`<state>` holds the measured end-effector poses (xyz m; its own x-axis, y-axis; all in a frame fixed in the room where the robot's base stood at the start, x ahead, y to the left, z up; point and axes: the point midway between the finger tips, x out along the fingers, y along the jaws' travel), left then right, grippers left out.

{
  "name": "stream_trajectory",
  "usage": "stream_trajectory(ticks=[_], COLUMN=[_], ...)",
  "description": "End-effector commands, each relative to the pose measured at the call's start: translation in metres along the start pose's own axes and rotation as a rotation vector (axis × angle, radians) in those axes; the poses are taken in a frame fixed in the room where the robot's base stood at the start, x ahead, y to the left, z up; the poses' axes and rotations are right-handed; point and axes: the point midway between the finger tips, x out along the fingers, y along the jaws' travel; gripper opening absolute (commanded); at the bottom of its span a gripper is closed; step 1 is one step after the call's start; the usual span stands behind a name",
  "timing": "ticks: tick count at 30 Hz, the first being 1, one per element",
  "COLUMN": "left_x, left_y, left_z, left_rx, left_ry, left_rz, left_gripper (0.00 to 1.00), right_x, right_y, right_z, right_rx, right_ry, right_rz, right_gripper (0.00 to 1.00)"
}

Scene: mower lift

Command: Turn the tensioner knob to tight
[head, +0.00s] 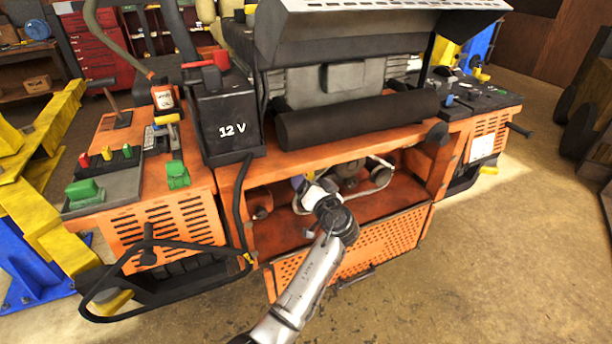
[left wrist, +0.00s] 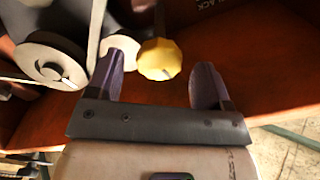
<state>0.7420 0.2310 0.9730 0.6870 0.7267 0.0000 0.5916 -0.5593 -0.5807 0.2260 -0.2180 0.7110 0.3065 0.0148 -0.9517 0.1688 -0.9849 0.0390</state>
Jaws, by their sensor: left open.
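The tensioner knob (left wrist: 160,60) is a yellow, faceted knob in the left wrist view, in front of the red-orange wall of the mower's open bay. My left gripper (left wrist: 162,70) is open, with one dark purple finger on each side of the knob in that view. The knob appears between the fingertips or just beyond them; I cannot tell whether either finger touches it. In the head view my left gripper (head: 306,190) reaches into the open front bay of the orange mower (head: 340,225), and the knob is hidden behind it. No tight mark can be read.
A grey pulley (left wrist: 48,62) with a belt sits left of the knob. The bay's orange floor and side walls are close around my gripper. Above the bay are a black 12 V battery (head: 228,125) and a dark cylinder (head: 355,118). A black hose hangs left of the bay.

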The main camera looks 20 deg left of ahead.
Motion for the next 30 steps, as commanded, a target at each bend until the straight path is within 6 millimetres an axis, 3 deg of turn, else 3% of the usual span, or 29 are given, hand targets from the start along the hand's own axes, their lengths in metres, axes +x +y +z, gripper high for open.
stream_trajectory(ticks=[6,15,21,30], left_x=[-0.047,-0.093,-0.106,-0.109], left_y=[0.0,0.0,0.0,0.0], left_z=[-0.001,-0.001,0.0,0.0], left_rx=[-0.001,0.001,0.0,0.001], left_ry=[0.001,0.001,0.001,0.001], left_rz=[0.004,0.002,0.001,0.0], left_gripper=[0.73,0.73,0.73,0.73], right_x=[-0.01,-0.016,-0.018,-0.018], right_y=[0.0,-0.002,-0.002,-0.002], right_z=[-0.003,-0.005,-0.006,-0.006], right_rx=[0.001,0.007,0.01,0.009], right_ry=[0.0,0.001,0.001,0.001], right_rz=[-0.001,-0.006,-0.008,-0.007], right_gripper=[0.43,0.43,0.43,0.43])
